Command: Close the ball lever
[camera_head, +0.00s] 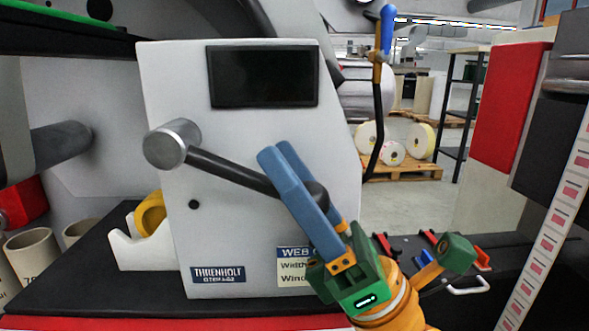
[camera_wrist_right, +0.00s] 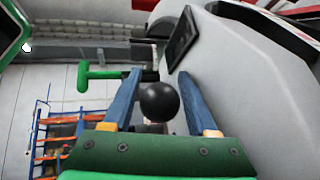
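The ball lever (camera_head: 233,174) is a black rod running from a silver round hub (camera_head: 173,144) on the light grey machine housing, sloping down to the right. Its black ball (camera_head: 318,194) is at the right end, partly covered by my right gripper. My right gripper (camera_head: 281,152) has two blue fingers, reaching up from the lower right across the ball end. In the right wrist view the black ball (camera_wrist_right: 159,101) sits between the two spread fingers, with narrow gaps seeming to show on both sides. My left gripper is not in view.
A dark screen (camera_head: 263,77) is on the housing above the lever. A black curved rod (camera_head: 377,120) with a blue and orange top stands to the right. A white bracket with a yellow ring (camera_head: 150,214) is at left. A printed label web (camera_head: 548,235) runs along the right edge.

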